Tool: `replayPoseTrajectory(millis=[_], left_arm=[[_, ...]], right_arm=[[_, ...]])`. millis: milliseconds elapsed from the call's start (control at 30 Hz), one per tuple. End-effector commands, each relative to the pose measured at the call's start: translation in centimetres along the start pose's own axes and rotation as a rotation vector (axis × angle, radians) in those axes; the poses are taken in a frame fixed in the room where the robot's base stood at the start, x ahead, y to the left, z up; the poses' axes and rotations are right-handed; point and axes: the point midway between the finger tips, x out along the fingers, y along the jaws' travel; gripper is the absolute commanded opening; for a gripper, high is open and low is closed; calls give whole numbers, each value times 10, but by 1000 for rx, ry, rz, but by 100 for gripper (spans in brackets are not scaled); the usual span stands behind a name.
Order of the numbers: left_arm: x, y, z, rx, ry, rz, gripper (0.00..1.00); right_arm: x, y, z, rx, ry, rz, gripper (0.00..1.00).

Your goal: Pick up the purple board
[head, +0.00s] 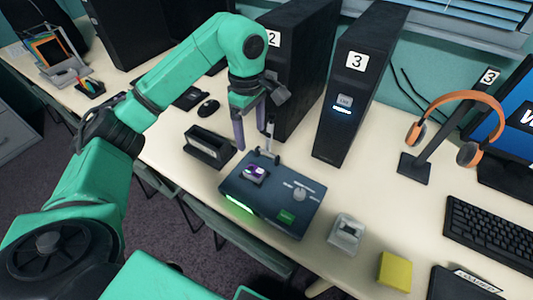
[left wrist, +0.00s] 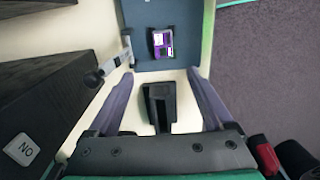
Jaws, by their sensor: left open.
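The purple board (head: 254,174) is a small purple piece with pale parts, on top of a dark blue box (head: 318,192) near the table's front edge. It also shows in the left wrist view (left wrist: 163,43), past the fingertips. I cannot tell how it is seated. My left gripper (head: 253,147) is open and empty, its fingers pointing down just behind the box in the head view. In the left wrist view its two fingers (left wrist: 160,75) are wide apart, with the board beyond them and not between them. My right gripper is not in view.
A black open holder (head: 209,147) stands left of the box. Tall black towers (head: 354,90) marked 2 and 3 stand close behind. A small upright lever (head: 270,135) rises at the box's back edge. A grey clear-topped block (head: 345,235) and yellow block (head: 395,271) lie right.

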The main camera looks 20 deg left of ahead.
Motion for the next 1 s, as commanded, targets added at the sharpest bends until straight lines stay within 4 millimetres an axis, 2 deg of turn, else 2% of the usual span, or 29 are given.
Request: replayPoseTrajectory(millis=[133, 333, 433, 567, 700, 800, 1000], left_arm=[[12, -2, -3, -3, 9, -9, 85], [63, -2, -2, -2, 6, -10, 85], [83, -2, -2, -1, 5, -7, 85], [98, -2, -1, -2, 4, -7, 85], [124, -4, 2, -2, 3, -8, 85], [140, -3, 2, -1, 4, -5, 85], [145, -2, 1, -1, 5, -2, 85]], right_arm=[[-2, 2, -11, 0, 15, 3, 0], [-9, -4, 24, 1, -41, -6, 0], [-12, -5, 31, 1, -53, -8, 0], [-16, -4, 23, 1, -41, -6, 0], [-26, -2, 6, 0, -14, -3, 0], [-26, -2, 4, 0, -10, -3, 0], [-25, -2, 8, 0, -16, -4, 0]])
